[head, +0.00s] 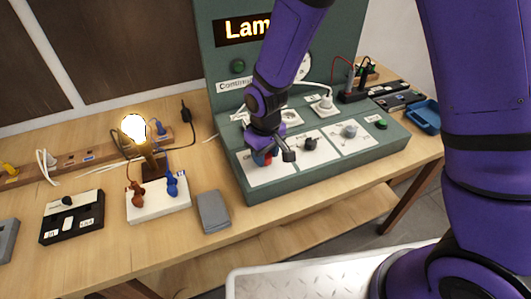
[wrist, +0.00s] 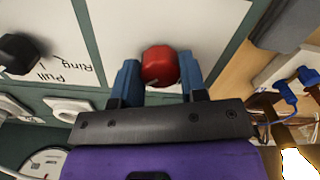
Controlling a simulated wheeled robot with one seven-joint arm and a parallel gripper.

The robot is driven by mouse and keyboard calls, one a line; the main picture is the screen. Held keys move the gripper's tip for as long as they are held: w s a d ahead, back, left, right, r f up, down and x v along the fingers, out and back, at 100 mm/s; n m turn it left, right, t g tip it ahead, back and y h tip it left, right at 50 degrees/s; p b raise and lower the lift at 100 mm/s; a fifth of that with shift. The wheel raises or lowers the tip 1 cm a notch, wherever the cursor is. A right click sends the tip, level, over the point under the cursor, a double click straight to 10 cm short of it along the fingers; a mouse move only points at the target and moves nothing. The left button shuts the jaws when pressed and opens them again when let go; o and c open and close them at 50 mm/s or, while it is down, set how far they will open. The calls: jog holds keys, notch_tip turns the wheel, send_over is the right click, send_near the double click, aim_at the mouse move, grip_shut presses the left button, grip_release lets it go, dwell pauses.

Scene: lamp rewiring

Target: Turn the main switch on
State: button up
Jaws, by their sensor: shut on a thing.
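The red knob (wrist: 160,66) sits on a white panel of the green console (head: 400,146). In the head view only a bit of red (head: 268,160) shows below my gripper (head: 264,155). In the wrist view my gripper (wrist: 158,74) has its blue fingers on both sides of the knob, shut on it. The knob's own label is not readable, so I cannot tell its on or off position. The bulb (head: 134,128) on its wooden stand glows bright.
A black knob (head: 310,143) and a grey knob (head: 349,131) stand to the right on the console. A green button (head: 381,123) is at its right end. A white block with plugs (head: 158,204), a black box (head: 72,218) and a grey block (head: 213,211) lie left on the table.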

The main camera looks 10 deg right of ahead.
aim_at(266, 155)
dwell(0.3)
jog(key=o, duration=0.9)
notch_tip(266, 155, up, 11)
jog(key=shift+f, duration=0.1)
